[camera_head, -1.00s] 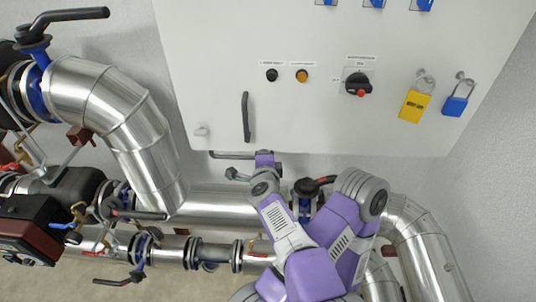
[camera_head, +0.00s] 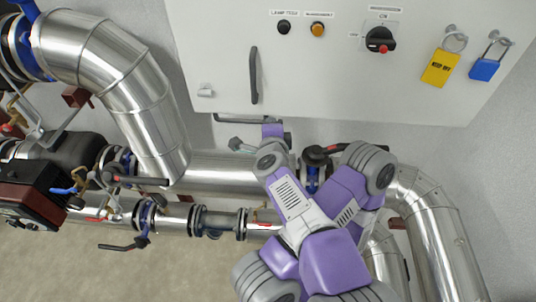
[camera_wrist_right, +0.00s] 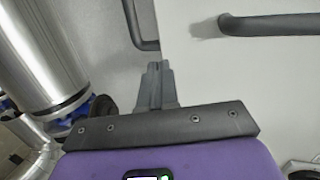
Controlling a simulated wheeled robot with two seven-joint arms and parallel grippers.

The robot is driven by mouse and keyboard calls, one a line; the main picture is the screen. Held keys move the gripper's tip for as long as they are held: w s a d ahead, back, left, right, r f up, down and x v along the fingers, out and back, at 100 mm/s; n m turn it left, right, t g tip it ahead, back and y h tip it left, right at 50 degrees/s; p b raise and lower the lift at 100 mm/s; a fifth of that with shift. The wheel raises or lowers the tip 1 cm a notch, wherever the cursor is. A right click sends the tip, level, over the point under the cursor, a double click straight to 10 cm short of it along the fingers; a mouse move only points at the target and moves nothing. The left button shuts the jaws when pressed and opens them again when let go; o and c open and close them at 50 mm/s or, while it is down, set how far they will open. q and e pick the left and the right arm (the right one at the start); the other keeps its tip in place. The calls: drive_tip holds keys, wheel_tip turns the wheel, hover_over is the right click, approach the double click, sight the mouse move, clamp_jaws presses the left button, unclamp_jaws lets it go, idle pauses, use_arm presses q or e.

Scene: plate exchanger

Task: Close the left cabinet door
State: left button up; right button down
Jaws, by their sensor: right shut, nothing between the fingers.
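A white cabinet front (camera_head: 330,82) fills the top of the head view. A dark vertical handle (camera_head: 254,75) is on its left part; it also shows at the top right in the wrist view (camera_wrist_right: 270,24). A second dark handle (camera_head: 240,118) shows just below the panel's lower edge, and in the wrist view (camera_wrist_right: 141,25) left of the white panel's edge. I cannot tell how far any door stands open. My right gripper (camera_head: 236,144) is just below the panel's lower edge; in the wrist view its fingers (camera_wrist_right: 158,66) are together and empty, near that edge. My left gripper is not in view.
Shiny insulated pipes (camera_head: 110,85) run down the left and across below the cabinet (camera_head: 220,172). The cabinet carries a rotary switch (camera_head: 380,40), a yellow tag (camera_head: 440,67) and a blue padlock (camera_head: 485,69).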

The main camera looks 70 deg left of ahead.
drive_tip(key=s+b+v, duration=0.1)
drive_tip(key=v, duration=1)
drive_tip(key=shift+b, duration=0.35)
drive_tip(key=shift+d+f, duration=0.1)
drive_tip(key=shift+d, duration=0.05)
